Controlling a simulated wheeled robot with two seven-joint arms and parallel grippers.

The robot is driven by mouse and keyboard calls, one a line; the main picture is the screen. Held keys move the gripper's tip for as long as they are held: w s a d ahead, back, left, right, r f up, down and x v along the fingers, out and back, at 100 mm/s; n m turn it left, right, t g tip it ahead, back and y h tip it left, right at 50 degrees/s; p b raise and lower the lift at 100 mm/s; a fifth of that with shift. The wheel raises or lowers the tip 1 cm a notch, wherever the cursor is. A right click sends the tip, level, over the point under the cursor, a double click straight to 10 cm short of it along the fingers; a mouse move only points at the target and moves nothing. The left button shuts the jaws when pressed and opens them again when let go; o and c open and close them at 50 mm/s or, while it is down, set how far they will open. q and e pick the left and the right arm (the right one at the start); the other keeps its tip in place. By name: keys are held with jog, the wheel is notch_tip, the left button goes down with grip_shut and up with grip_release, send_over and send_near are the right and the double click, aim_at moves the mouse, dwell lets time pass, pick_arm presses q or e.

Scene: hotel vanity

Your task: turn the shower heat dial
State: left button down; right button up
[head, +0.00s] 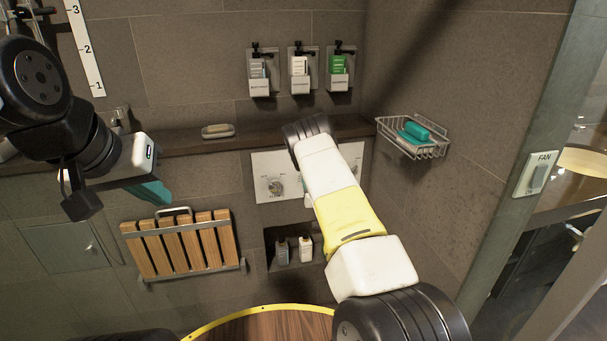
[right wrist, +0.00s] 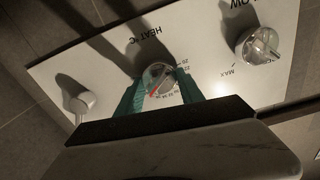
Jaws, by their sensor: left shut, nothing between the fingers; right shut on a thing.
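The shower heat dial (right wrist: 157,73) is a round, clear metallic knob on a white control panel (right wrist: 215,25), below the "HEAT °C" lettering. It has a red mark and a number scale beside it. In the right wrist view, my right gripper (right wrist: 159,84) has its teal fingers on either side of the dial and is shut on it. In the head view the panel (head: 262,165) is on the back wall, and my right arm hides the dial and most of the right gripper. My left gripper (head: 152,190) has teal fingers, is shut and empty, and hangs away from the wall at the left.
A flow dial (right wrist: 258,46) and a small knob or lever (right wrist: 80,101) flank the heat dial. Several dispensers (head: 299,72) hang above. A wire soap basket (head: 425,151) is at right, a slatted folding seat (head: 190,245) at lower left, and a bottle niche (head: 284,268) below.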

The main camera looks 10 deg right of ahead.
jog(key=m, duration=0.5)
jog(key=shift+r, duration=0.1)
jog(key=shift+a+m, duration=0.2)
jog(key=shift+m, duration=0.1)
dwell(0.3)
jog(key=o, duration=1.4)
jog(key=shift+d, duration=0.1)
jog(key=s, duration=0.8)
jog(key=shift+d+r, duration=0.1)
